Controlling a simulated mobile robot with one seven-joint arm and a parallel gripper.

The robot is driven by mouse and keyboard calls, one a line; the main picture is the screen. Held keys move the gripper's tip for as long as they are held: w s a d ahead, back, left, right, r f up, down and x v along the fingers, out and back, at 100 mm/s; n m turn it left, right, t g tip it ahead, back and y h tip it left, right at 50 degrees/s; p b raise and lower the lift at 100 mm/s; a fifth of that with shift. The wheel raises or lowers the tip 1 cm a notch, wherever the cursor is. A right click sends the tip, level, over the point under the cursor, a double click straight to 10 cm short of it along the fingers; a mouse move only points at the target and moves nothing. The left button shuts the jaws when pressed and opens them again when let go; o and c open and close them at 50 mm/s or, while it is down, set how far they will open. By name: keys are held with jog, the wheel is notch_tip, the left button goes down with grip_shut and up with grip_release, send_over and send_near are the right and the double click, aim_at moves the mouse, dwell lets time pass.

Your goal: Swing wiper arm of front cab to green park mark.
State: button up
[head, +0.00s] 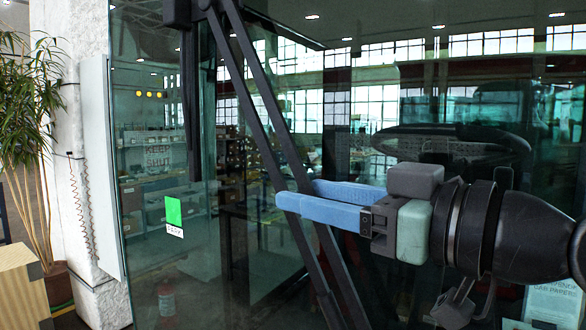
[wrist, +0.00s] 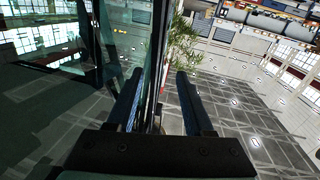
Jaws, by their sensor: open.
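The wiper arm (head: 262,112) is a pair of dark parallel rods running from the top of the cab glass diagonally down to the right. The green park mark (head: 173,210) is a bright rectangle on the glass to the left of the rods, with a small white label under it. My gripper (head: 297,193) reaches in from the right with its blue fingers apart at the rods. One finger crosses in front of the rods; the other appears behind them. In the wrist view, a dark upright strip (wrist: 154,85) shows between the open fingers; whether they touch it, I cannot tell.
The cab glass (head: 150,270) is reflective and fills most of the head view. To its left are a white pillar (head: 95,150) with a coiled cord, a potted plant (head: 35,100) and a wooden box (head: 20,290). The tiled floor (wrist: 240,125) shows in the wrist view.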

aim_at(296, 214)
jog(key=shift+p+x, duration=0.4)
jog(key=shift+x, duration=0.55)
jog(key=shift+w+a, duration=0.4)
jog(key=shift+w, duration=0.1)
jog(key=shift+s+d, duration=0.1)
jog(key=c, duration=0.5)
grip_shut()
